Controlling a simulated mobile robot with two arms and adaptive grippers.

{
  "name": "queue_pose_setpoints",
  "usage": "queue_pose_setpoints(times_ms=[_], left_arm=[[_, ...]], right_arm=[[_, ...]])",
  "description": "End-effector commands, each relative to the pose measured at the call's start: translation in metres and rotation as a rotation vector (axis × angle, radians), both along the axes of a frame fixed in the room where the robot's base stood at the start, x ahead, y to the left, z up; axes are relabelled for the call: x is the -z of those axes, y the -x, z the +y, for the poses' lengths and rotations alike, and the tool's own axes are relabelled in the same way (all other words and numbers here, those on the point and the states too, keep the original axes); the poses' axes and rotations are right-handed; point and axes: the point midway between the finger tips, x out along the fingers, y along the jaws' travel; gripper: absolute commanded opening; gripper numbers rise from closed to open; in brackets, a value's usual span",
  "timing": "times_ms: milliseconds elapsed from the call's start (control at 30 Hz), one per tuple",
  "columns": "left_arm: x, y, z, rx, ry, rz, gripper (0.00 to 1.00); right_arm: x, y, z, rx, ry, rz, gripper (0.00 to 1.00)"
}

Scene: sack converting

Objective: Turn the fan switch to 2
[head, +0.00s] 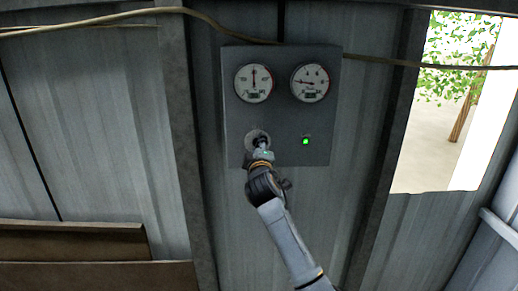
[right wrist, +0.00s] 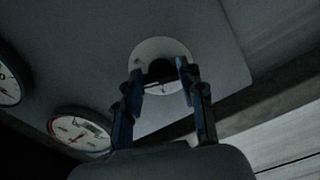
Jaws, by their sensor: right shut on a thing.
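The fan switch (right wrist: 160,69) is a dark knob on a round pale dial plate (head: 250,137), low on the left of a grey control panel (head: 280,120). My right gripper (head: 262,146) reaches up to the knob and covers most of it in the head view. In the right wrist view, the two fingers of my right gripper (right wrist: 162,80) stand on either side of the knob and are shut on it. The knob's pointer and the dial markings cannot be read. My left gripper is not in view.
Two round gauges, a left one (head: 254,84) and a right one (head: 310,83), sit above the switch. A green lamp (head: 305,141) glows right of it. A cable (head: 215,25) runs across the metal wall. Brown boards (head: 75,242) lie low at left.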

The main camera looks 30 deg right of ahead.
Motion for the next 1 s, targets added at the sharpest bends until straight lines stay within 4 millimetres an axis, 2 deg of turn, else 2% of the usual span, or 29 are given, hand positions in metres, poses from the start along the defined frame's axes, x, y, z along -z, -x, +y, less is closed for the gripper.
queue_pose_setpoints(times_ms=[133, 167, 267, 667, 767, 1000], left_arm=[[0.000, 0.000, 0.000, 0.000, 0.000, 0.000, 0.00], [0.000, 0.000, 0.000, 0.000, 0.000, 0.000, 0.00], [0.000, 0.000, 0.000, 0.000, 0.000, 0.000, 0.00], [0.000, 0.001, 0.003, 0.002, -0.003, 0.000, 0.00], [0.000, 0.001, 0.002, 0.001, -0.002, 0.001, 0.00], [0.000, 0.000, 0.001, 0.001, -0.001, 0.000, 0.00]], right_arm=[[0.002, 0.000, 0.000, 0.001, -0.001, 0.004, 0.07], [0.002, 0.000, 0.000, 0.001, -0.001, 0.005, 0.43], [0.002, 0.000, 0.000, 0.000, 0.000, 0.005, 0.62], [0.001, 0.004, 0.003, 0.000, 0.001, 0.002, 0.62], [0.001, 0.013, 0.009, -0.001, 0.002, 0.002, 0.62], [0.002, 0.053, 0.033, -0.003, 0.000, 0.002, 0.62]])
